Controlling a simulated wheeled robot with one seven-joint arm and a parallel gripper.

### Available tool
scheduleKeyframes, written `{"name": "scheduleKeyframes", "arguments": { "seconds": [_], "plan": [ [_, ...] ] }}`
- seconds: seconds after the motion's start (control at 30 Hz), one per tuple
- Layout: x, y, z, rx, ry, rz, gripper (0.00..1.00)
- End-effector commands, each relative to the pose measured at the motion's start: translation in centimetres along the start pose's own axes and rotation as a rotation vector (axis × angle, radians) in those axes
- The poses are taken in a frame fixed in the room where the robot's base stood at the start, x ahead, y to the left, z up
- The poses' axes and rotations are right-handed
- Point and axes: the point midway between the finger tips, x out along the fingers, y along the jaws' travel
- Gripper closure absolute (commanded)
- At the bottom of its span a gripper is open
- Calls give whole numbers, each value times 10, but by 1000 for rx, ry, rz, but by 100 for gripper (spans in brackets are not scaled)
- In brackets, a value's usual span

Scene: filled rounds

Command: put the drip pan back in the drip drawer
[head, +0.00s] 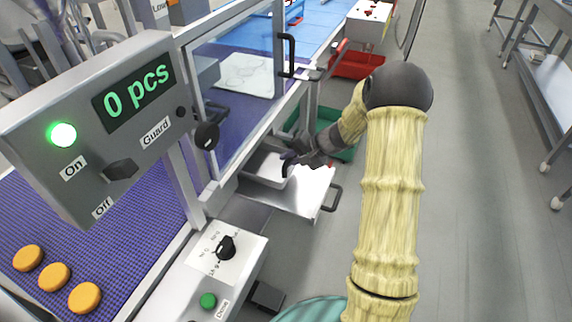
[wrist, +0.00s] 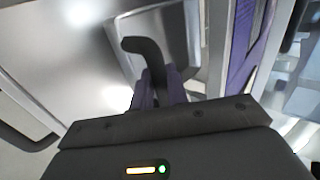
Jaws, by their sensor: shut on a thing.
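The drip pan (head: 268,170) is a shallow pale metal tray. It is over the inner left part of the drip drawer (head: 300,198), which is pulled out below the machine's guard. My gripper (head: 292,160) is at the pan's right side, shut on its dark handle. In the wrist view my gripper's purple fingers (wrist: 158,88) close around the dark bent handle, and the pan (wrist: 125,28) lies behind it. The drawer's bare steel floor (wrist: 65,60) shows to the left there. I cannot tell whether the pan rests on the drawer floor or hangs just above it.
The drawer's black handle (head: 334,197) sticks out at its right end. A green crate (head: 340,140) and a red crate (head: 357,65) stand behind my gripper. A drive control box (head: 215,262) is in front of the drawer.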

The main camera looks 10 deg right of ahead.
Motion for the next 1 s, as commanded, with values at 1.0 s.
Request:
{"name": "scheduleKeyframes", "arguments": {
  "seconds": [1.0],
  "plan": [
    [34,17,1,-1,-1,0,63]
  ]
}}
